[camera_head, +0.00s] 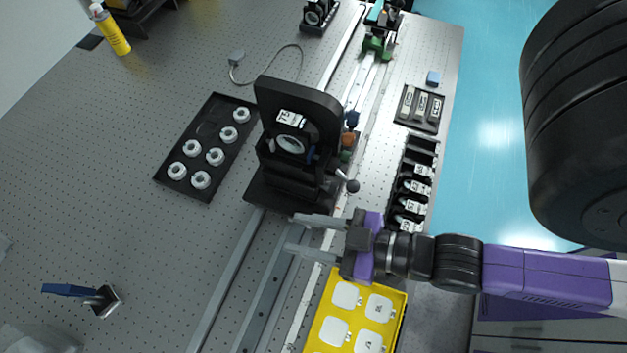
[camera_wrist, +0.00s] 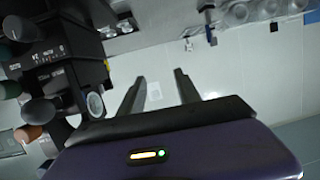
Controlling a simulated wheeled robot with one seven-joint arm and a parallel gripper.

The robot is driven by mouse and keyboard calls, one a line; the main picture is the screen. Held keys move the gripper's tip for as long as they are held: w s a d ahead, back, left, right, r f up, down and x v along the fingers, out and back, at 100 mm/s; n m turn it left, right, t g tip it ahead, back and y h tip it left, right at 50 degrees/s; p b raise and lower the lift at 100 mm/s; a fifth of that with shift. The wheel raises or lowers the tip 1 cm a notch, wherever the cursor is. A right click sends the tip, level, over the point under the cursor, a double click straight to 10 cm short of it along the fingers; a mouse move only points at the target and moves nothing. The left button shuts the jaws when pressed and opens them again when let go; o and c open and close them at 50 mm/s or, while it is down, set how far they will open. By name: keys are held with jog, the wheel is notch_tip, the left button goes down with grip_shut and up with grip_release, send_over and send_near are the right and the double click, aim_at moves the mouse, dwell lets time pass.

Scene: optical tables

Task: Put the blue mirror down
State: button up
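My gripper (camera_head: 291,233) is open, its two fingers pointing left over the rails, just in front of the black optical mount. In the wrist view the fingers (camera_wrist: 160,76) are apart with nothing between them. A blue bar or handle (camera_head: 68,290) joined to a small square metallic plate (camera_head: 108,301) is at the lower left of the table, well away from my gripper. I cannot tell whether this is the blue mirror. A small blue block (camera_head: 432,78) lies near the far right edge.
The tall black mount (camera_head: 297,117) stands close to my gripper. A black tray (camera_head: 209,147) holds several white rings. A yellow tray (camera_head: 396,333) with white square pieces sits below my gripper in the picture. Black holders (camera_head: 411,184) line the right side. The left table area is mostly clear.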

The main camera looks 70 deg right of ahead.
jog(key=shift+o, duration=0.4)
jog(key=s+d+r, duration=0.1)
jog(key=s+r, duration=0.2)
jog(key=r, duration=0.1)
jog(key=shift+s+d+r+h, duration=0.3)
jog(key=shift+s+d+h, duration=0.05)
jog(key=shift+d+h, duration=0.05)
